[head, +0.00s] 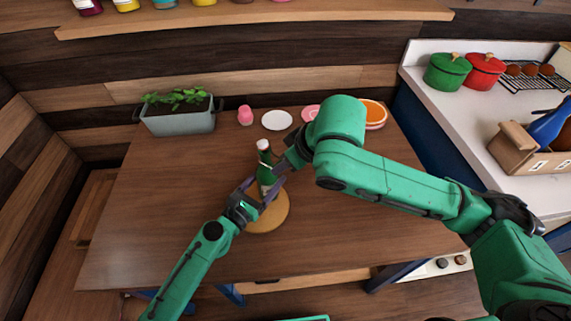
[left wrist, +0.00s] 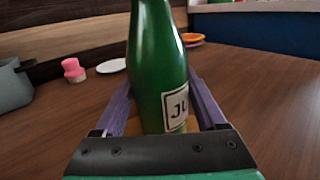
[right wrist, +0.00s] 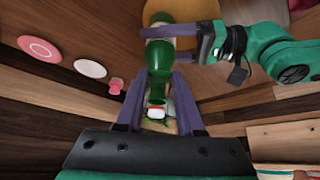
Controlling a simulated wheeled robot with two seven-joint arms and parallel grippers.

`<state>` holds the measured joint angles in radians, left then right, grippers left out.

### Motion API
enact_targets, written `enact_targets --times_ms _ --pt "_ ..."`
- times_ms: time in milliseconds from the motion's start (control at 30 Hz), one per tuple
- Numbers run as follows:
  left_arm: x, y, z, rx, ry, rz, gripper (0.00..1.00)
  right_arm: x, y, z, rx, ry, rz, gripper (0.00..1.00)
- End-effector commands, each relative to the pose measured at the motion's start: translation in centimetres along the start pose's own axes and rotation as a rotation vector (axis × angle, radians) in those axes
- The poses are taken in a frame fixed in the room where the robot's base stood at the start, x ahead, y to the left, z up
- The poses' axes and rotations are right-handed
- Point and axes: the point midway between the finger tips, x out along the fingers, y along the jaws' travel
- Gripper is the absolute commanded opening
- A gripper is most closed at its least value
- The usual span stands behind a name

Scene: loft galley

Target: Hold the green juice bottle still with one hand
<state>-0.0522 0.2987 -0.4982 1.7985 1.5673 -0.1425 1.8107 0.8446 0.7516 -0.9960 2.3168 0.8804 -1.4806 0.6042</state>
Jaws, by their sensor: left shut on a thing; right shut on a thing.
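The green juice bottle (head: 265,172) stands upright on a round wooden board (head: 270,221) on the table. Its label partly shows in the left wrist view, where the bottle (left wrist: 158,62) fills the space between the fingers. My left gripper (head: 257,191) is shut on the bottle's body from the near left. My right gripper (head: 279,172) comes from the right, higher up; in the right wrist view its fingers (right wrist: 160,108) are shut around the bottle's neck, near the white and red cap (right wrist: 157,113). The bottle's far side is hidden.
A counter (head: 450,110) with pots stands at right. The table's left and front are clear.

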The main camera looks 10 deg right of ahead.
Motion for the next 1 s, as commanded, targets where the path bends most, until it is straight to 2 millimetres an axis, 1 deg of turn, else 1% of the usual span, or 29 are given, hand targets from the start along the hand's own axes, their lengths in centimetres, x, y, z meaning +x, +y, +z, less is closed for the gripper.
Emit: enact_targets --times_ms 33,367,400,467,500,800,867,967,1000 --pt "0.0 -0.3 -0.1 -0.001 0.003 -0.007 0.00 0.0 0.1 -0.1 0.000 -0.001 0.002 0.00" --pt "0.0 -0.3 -0.1 -0.001 0.003 -0.007 0.00 0.0 0.0 -0.1 0.000 -0.003 0.000 0.00" --pt "0.0 -0.3 -0.1 -0.001 0.003 -0.007 0.00 0.0 0.0 -0.1 0.000 -0.003 0.000 0.40" --pt "0.0 -0.3 -0.1 -0.002 0.003 -0.007 0.00 0.0 0.0 -0.1 0.000 -0.003 0.000 0.63" --pt "0.0 -0.3 -0.1 -0.002 0.003 -0.006 0.00 0.0 0.0 -0.1 -0.001 -0.003 0.000 0.68" --pt "0.0 -0.1 -0.1 -0.002 0.002 -0.003 0.00 -0.2 0.0 -0.1 -0.001 -0.003 -0.001 0.68" --pt "0.0 -0.1 -0.1 -0.002 0.002 -0.002 0.00 -0.8 0.0 -0.1 0.000 -0.002 0.000 0.68" --pt "0.0 -0.1 -0.1 -0.002 0.002 -0.001 0.00 -2.8 0.0 -0.1 -0.003 0.000 0.001 0.68" --pt "0.0 0.0 -0.1 -0.002 0.002 -0.001 0.00 -3.7 0.1 -0.2 -0.001 0.001 0.002 0.68"
